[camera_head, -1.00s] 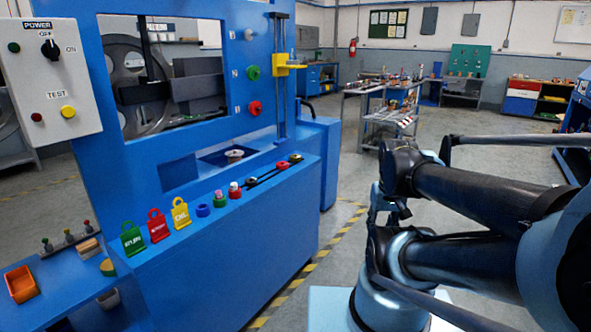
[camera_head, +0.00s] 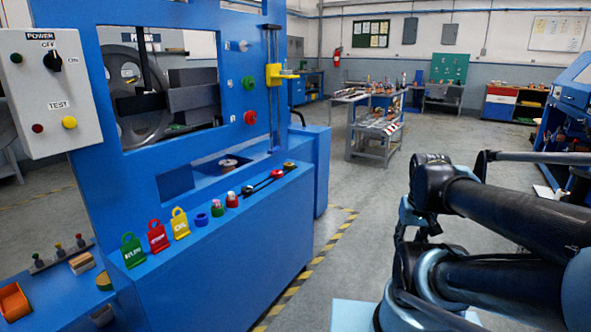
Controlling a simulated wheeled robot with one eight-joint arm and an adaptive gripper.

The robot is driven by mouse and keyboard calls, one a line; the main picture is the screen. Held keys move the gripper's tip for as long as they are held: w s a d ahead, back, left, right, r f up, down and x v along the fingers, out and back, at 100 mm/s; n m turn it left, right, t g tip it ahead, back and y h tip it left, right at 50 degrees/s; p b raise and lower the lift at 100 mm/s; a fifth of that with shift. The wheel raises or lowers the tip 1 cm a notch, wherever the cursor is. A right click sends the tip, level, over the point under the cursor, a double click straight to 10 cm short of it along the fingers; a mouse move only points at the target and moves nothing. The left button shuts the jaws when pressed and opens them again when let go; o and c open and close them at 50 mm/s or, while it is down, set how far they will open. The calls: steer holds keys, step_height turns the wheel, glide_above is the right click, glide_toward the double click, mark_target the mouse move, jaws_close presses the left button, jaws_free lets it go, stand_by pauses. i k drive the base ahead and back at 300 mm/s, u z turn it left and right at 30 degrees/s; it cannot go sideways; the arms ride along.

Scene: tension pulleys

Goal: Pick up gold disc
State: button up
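A small round piece with a gold-tan top and a green side (camera_head: 104,281) lies on the blue ledge at the lower left, beside a tan block. It may be the gold disc, but it is too small to be sure. A pale spool-like disc (camera_head: 228,165) sits in the recess of the blue machine. My arm fills the right side of the picture, well apart from both. My gripper cannot be made out.
The blue machine (camera_head: 240,240) fills the left and centre. Its shelf holds green, red and yellow tags (camera_head: 180,224) and several small coloured parts. An orange bin (camera_head: 13,302) is at lower left. A workshop cart (camera_head: 375,135) stands behind. The floor between has free room.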

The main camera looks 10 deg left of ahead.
mark_target(287, 165)
steer(key=i, duration=1)
